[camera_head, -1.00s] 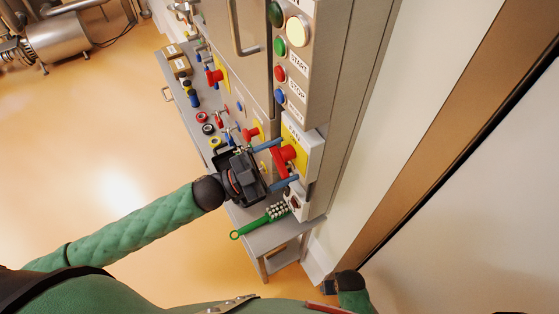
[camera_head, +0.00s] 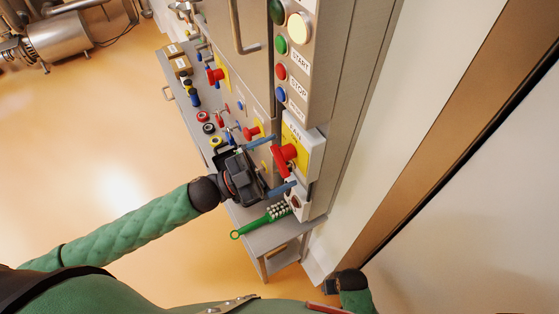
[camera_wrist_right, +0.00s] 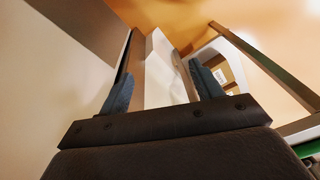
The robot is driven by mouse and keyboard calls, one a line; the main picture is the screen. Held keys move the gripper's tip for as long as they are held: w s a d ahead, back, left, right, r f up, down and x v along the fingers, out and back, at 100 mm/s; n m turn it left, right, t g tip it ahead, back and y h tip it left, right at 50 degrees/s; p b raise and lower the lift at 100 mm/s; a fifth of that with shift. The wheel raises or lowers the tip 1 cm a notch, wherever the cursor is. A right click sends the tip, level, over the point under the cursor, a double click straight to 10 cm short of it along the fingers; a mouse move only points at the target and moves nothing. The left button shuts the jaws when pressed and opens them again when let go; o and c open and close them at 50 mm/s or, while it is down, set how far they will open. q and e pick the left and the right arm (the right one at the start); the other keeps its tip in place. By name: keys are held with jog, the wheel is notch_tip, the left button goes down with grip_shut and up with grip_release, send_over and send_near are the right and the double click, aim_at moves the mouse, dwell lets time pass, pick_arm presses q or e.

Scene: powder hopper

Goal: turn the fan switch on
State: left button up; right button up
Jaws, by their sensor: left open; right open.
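The fan switch (camera_head: 285,156) is a red handle on a yellow plate in a pale box marked FAN, on the grey cabinet's front in the head view. My left gripper (camera_head: 277,163) is open in front of it, with one blue finger above the red handle and one below. It does not grip the handle, and I cannot tell whether a finger touches it. My right gripper (camera_wrist_right: 162,85) is open and empty in the right wrist view. In the head view only part of the right wrist shows, low down.
Green, red and blue push buttons line the panel (camera_head: 296,58) above the fan box. A grey bench (camera_head: 262,240) below holds a green-handled brush (camera_head: 262,220) and several small parts. Another red switch (camera_head: 214,76) sits further along.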

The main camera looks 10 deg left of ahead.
pick_arm(q)
jog(key=b+v, duration=0.2)
jog(key=v, duration=0.4)
jog(key=shift+a, duration=0.2)
pick_arm(e)
notch_tip(320, 180, up, 11)
jog(key=w, duration=0.1)
jog(key=shift+a, duration=0.45)
pick_arm(q)
jog(key=shift+s+f, duration=0.1)
pick_arm(e)
jog(key=shift+f, duration=0.1)
